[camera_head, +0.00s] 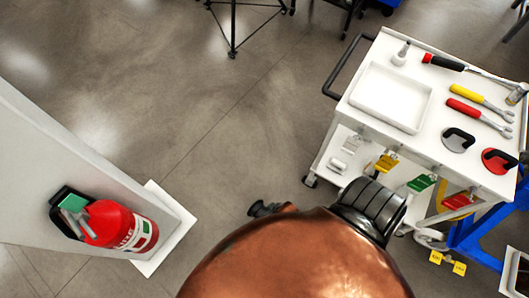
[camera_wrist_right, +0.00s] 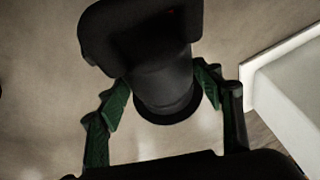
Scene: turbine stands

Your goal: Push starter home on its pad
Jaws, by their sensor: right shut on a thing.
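In the right wrist view my right gripper (camera_wrist_right: 163,82) has its green-padded fingers on either side of a black part, which I take to be the starter (camera_wrist_right: 140,38). It is shut on that part's round neck. The part has a wide block at the top and a rounded lower end. No pad shows clearly under it. In the head view a large copper-coloured rounded body (camera_head: 290,262) fills the bottom and hides what lies behind it. A black ribbed cylinder (camera_head: 370,208) and a small black piece (camera_head: 264,208) show at its edge. My left gripper is not in view.
A white tool cart (camera_head: 345,118) stands at the right with a tray (camera_head: 391,97), wrenches (camera_head: 480,103) and suction lifters (camera_head: 458,140). A red fire extinguisher (camera_head: 118,226) stands by a grey pillar (camera_head: 60,165) at the left. The floor between is clear.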

